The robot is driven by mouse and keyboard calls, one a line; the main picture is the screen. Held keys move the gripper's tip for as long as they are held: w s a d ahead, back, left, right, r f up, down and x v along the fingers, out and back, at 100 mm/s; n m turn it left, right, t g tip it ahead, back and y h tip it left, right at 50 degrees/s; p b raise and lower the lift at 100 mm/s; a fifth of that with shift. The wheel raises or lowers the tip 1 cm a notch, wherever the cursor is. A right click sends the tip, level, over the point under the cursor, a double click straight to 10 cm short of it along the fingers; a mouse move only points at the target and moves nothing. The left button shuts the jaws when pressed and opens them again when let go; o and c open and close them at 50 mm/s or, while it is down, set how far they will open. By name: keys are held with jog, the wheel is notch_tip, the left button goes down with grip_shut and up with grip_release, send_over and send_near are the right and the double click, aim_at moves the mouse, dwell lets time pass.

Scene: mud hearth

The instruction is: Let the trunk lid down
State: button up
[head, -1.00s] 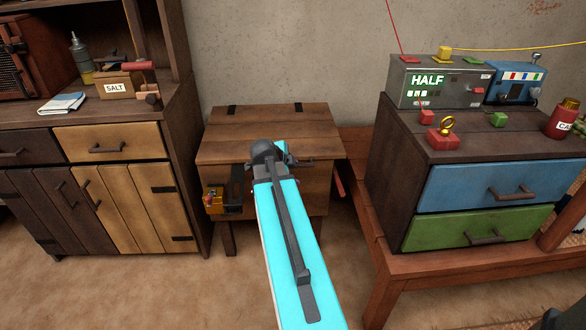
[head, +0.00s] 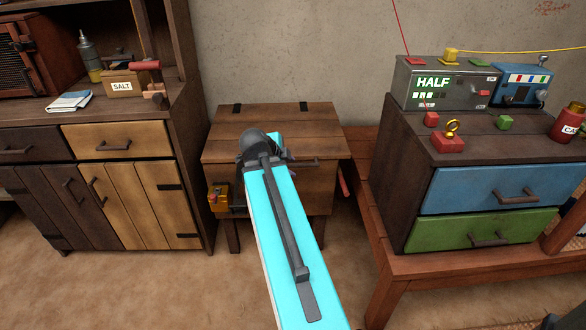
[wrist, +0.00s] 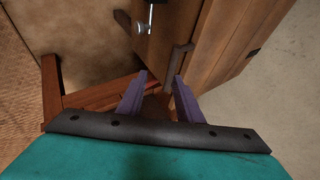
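The wooden trunk (head: 290,200) stands against the wall in the middle of the head view. Its plank lid (head: 270,125), with two dark hinges at the back, appears to lie flat on the box; I cannot tell if a small gap is left. A dark handle bar (head: 305,163) sticks out at the lid's front edge.
A cupboard (head: 120,190) stands close on the left. A low reddish wooden bench (head: 395,265) with a drawer chest (head: 395,170) stands on the right. A small brass-coloured box (head: 218,197) sits at the trunk's front left. Bare floor (head: 150,290) lies in front.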

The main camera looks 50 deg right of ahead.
jog(key=shift+b+v, duration=2.65)
jog(key=shift+b, duration=0.1)
jog(key=shift+w, duration=0.1)
